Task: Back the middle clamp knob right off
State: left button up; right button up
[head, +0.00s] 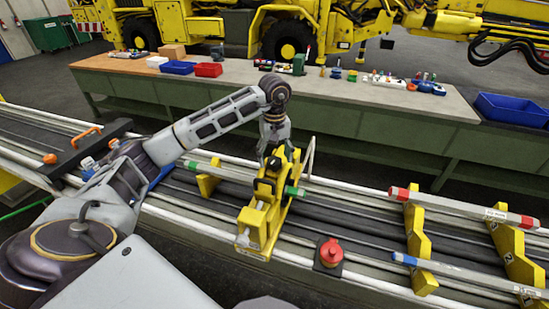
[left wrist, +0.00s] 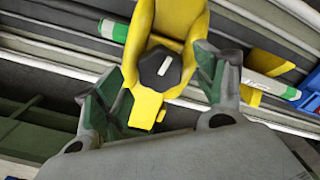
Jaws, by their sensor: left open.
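The yellow clamp (head: 250,222) stands on the rail bed in the middle of the head view, around a grey bar with green bands (head: 199,165). Its black knob (left wrist: 160,68), with a pale bar mark on top, shows in the left wrist view on the yellow clamp body (left wrist: 180,18). My left gripper (left wrist: 157,85) is open, its green-padded fingers spread on either side of the knob with gaps. In the head view the left gripper (head: 276,148) hangs over the clamp and hides part of it. My right gripper is not in view.
A red button on a dark box (head: 330,254) sits right of the clamp. Yellow supports (head: 417,235) hold red- and blue-ended bars further right. A black plate with orange handles (head: 85,150) lies left. Behind stands a green bench (head: 350,118) with bins and small parts.

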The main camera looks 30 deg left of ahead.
pick_arm(q)
jog(key=shift+f, duration=0.7)
jog(key=shift+c, duration=0.3)
jog(key=c, duration=1)
jog(key=shift+n, duration=0.3)
